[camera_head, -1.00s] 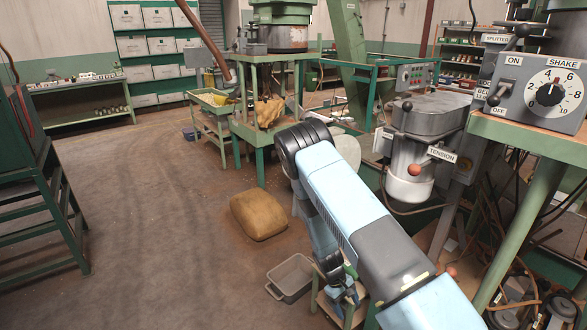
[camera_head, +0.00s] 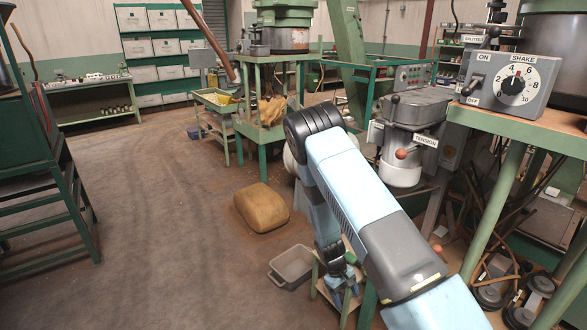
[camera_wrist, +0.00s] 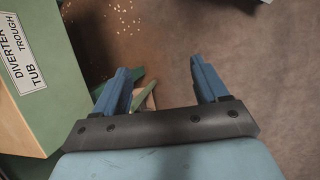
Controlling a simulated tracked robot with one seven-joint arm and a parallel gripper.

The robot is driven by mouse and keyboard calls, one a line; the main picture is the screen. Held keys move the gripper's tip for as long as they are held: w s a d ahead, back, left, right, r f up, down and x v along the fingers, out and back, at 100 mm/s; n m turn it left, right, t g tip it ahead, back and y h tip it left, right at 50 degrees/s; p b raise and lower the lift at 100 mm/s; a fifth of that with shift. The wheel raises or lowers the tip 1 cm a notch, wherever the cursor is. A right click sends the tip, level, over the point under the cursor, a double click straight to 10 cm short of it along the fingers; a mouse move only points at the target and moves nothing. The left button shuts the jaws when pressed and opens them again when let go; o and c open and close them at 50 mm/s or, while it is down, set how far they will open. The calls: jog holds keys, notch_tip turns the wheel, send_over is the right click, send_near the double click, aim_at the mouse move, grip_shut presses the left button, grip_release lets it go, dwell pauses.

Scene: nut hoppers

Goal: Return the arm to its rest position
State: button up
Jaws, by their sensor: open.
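My light blue arm crosses the head view from the lower right to a dark elbow joint at mid-picture, then bends down behind itself. Past the fingers is brown floor with scattered light specks. In the head view the low end of the arm hangs beside a small green stand (camera_head: 338,296), close to a grey bin (camera_head: 291,267); the fingers are hard to make out there.
A green box labelled "DIVERTER TROUGH TUB" (camera_wrist: 60,60) is close at the fingers' left. A brown sack (camera_head: 262,208) lies on the floor. The SHAKE dial panel (camera_head: 508,80) and TENSION machine (camera_head: 405,135) stand right of my arm. Open floor lies at left.

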notch_tip(320, 180, up, 37)
jog(key=m+t+y, duration=0.3)
jog(key=s+d+r+m+t, duration=0.1)
jog(key=s+d+r+t, duration=0.1)
jog(key=s+r, duration=0.9)
jog(key=s+d+r+m+t, duration=0.2)
jog(key=s+d+r+t, duration=0.1)
jog(key=s+r, duration=0.8)
jog(key=shift+s+d+y, duration=0.15)
jog(key=shift+s+y, duration=0.25)
jog(key=shift+s, duration=0.5)
